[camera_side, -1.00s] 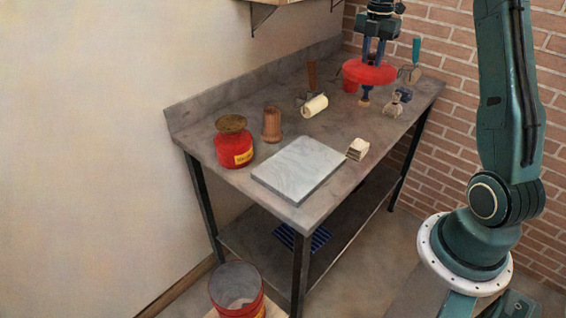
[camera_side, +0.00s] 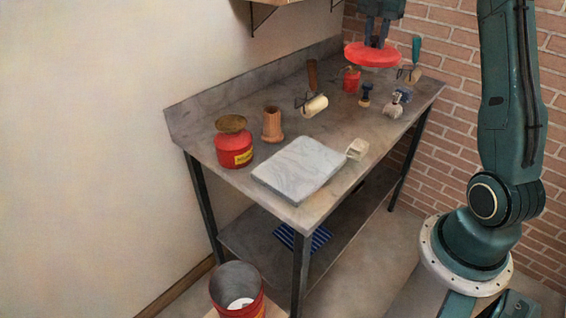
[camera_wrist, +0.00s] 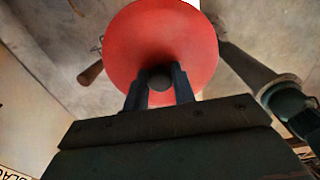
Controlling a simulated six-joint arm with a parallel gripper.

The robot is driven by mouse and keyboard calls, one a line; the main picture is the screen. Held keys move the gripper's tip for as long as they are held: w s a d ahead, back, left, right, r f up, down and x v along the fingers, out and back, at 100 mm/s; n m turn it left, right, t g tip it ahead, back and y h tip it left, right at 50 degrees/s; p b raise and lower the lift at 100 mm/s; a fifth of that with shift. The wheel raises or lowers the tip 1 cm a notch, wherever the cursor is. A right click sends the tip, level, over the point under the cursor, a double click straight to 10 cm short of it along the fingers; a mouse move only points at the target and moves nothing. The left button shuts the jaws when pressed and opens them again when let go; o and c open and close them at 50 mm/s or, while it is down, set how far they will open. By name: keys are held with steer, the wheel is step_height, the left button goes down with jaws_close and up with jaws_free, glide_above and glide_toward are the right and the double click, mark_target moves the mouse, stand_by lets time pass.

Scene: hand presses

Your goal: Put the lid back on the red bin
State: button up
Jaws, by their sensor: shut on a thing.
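The red lid (camera_side: 373,57) is a round disc in my gripper (camera_side: 376,42), held clear above the far end of the bench. In the wrist view the lid (camera_wrist: 135,45) fills the top middle, and my gripper's fingers (camera_wrist: 160,82) are shut on its dark central knob. The red bin (camera_side: 222,298) stands open at the bottom left, below the near end of the bench and far from the lid. Something white shows inside it, and its lower part is cut off by the picture edge.
The grey bench (camera_side: 215,110) carries a red can (camera_side: 233,152), a wooden cup (camera_side: 272,125), a stone slab (camera_side: 300,172), a roller (camera_side: 314,106) and a small red container (camera_side: 351,80). A shelf (camera_side: 285,2) juts from the wall above. The space before the bench is free.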

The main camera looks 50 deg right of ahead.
steer(key=w+a+n, duration=0.2)
steer(key=w+a, duration=0.1)
steer(key=a, duration=0.6)
steer(key=w+a+n, duration=0.3)
steer(key=a, duration=0.7)
steer(key=w+a+n, duration=0.2)
steer(key=w+a, duration=0.2)
steer(key=a, duration=0.5)
steer(key=s+a+n, duration=0.3)
steer(key=s+a, duration=0.1)
steer(key=a, duration=1)
steer(key=s+a+n, duration=0.4)
steer(key=a, duration=1)
step_height(320, 180, down, 43)
steer(key=shift+d, duration=0.3)
step_height(320, 180, down, 6)
steer(key=shift+s+f, duration=0.1)
steer(key=shift+f, duration=0.1)
